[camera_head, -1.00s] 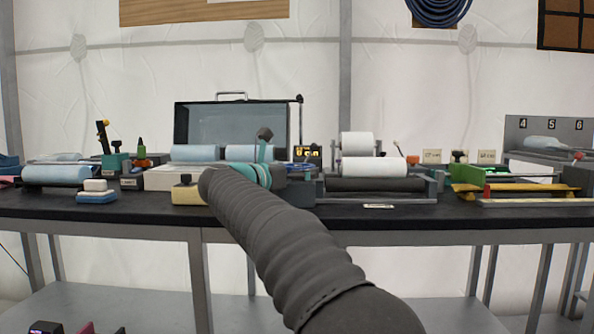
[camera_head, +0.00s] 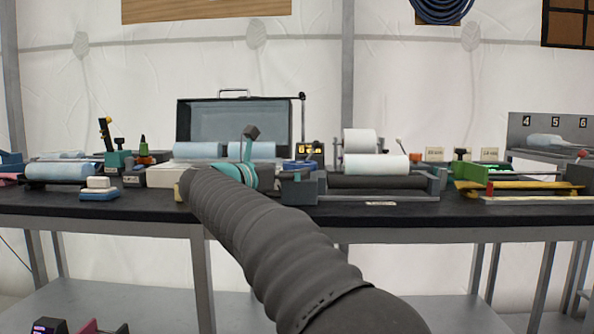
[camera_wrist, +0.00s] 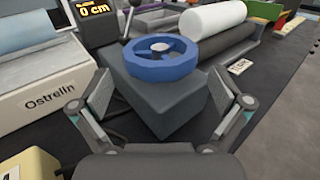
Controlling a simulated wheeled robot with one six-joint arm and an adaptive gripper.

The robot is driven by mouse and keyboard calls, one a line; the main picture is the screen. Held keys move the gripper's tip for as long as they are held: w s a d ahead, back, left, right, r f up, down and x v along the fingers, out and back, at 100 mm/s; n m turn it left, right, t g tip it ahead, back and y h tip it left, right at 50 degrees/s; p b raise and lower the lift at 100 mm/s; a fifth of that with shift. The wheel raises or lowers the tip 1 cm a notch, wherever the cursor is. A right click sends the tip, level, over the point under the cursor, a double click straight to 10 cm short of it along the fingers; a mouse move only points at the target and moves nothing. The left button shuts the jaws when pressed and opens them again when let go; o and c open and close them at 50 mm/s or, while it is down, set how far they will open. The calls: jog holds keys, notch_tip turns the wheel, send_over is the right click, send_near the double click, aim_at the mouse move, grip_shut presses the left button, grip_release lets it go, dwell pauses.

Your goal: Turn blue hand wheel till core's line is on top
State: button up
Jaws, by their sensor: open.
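The blue hand wheel (camera_wrist: 161,57) lies flat on top of a dark grey box (camera_wrist: 165,100) in the wrist view. My gripper (camera_wrist: 168,97) is open, with one finger on each side of the box and short of the wheel; I cannot tell whether a finger touches the box. In the head view the wheel shows only as a small blue piece (camera_head: 300,164) behind my arm. A white roll (camera_wrist: 212,20) lies beyond the wheel; it also shows in the head view (camera_head: 376,167). I see no core's line on it.
A small label (camera_wrist: 240,66) lies on the black bench at right. A yellowish block (camera_wrist: 30,165) is at lower left.

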jog(key=v, duration=0.7)
jog(key=shift+s+a, duration=0.25)
jog(key=shift+a, duration=0.05)
jog(key=w+d+r+n+t+y+p, duration=0.1)
jog(key=d+r+n+t+y, duration=0.55)
jog(key=r+n, duration=0.4)
jog(key=s+d+f+n+y+p, duration=0.1)
jog(key=s+f+n+y, duration=0.2)
jog(key=n+y, duration=0.75)
jog(key=s+d+f+n+g+h+p, duration=0.1)
jog(key=s+d+f+n+g, duration=0.4)
jog(key=s+f, duration=0.5)
jog(key=s+d+f+n+g+h, duration=0.2)
jog(key=s+d+f+n+g, duration=0.2)
jog(key=s+f+n, duration=0.6)
jog(key=s+d+f+n+g+h+p, duration=0.1)
jog(key=s+d+f+n+g+h, duration=0.1)
jog(key=s+d+f+n+g, duration=0.3)
jog(key=s+d+f+n, duration=0.3)
jog(key=s+f, duration=0.4)
jog(key=f, duration=0.3)
jog(key=shift+f+g+p, duration=0.2)
jog(key=shift+g+p, duration=0.15)
